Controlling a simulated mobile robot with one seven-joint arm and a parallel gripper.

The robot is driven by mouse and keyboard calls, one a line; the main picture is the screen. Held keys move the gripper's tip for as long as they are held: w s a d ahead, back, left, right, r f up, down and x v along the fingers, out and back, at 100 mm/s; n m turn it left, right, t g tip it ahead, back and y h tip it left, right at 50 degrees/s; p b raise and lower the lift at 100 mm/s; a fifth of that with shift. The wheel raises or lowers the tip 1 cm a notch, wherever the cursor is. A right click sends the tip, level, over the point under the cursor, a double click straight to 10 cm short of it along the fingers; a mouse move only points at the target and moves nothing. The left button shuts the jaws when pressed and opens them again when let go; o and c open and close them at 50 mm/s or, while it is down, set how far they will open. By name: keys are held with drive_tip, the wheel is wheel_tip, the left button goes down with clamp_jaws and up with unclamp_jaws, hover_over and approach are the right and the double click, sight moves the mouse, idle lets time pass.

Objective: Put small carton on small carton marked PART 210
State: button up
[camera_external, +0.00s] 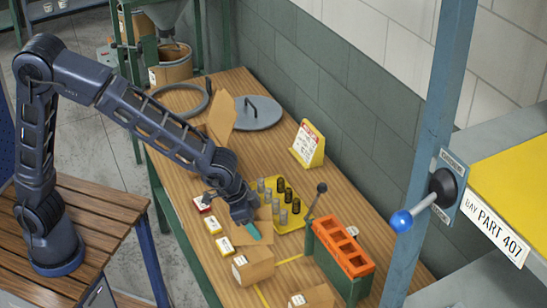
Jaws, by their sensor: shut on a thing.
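A yellow tray (292,224) with dark and grey springs lies right of my gripper. An orange-topped green block (343,247) with a lever stands farther right. Another carton (312,297) is at the front. A yellow sign (308,144) and round lid (258,112) are behind.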

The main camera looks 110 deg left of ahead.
drive_tip(key=shift+f, duration=3.7)
drive_tip(key=shift+f, duration=0.1)
drive_tip(key=o, duration=1.4)
drive_tip(key=v, duration=1.2)
drive_tip(key=shift+s, duration=0.15)
drive_tip(key=s+d+r+m, duration=0.1)
drive_tip(key=s+d+r, duration=0.15)
drive_tip(key=s, duration=0.25)
drive_tip(key=s+d+r+h, duration=0.1)
drive_tip(key=s+d+r, duration=0.1)
drive_tip(key=s+r, duration=0.3)
drive_tip(key=s+d+r+m, duration=0.1)
drive_tip(key=s+d+r, duration=0.15)
drive_tip(key=s, duration=0.35)
drive_tip(key=s+d, duration=0.2)
drive_tip(key=s, duration=0.4)
drive_tip(key=s+d+m, duration=0.1)
drive_tip(key=s+d, duration=0.1)
drive_tip(key=s, duration=0.5)
drive_tip(key=s+d+m, duration=0.1)
drive_tip(key=s+d, duration=0.1)
drive_tip(key=s, duration=0.5)
drive_tip(key=shift+d+r+t+h, duration=0.25)
drive_tip(key=shift+t+h, duration=0.05)
drive_tip(key=shift+h, duration=0.1)
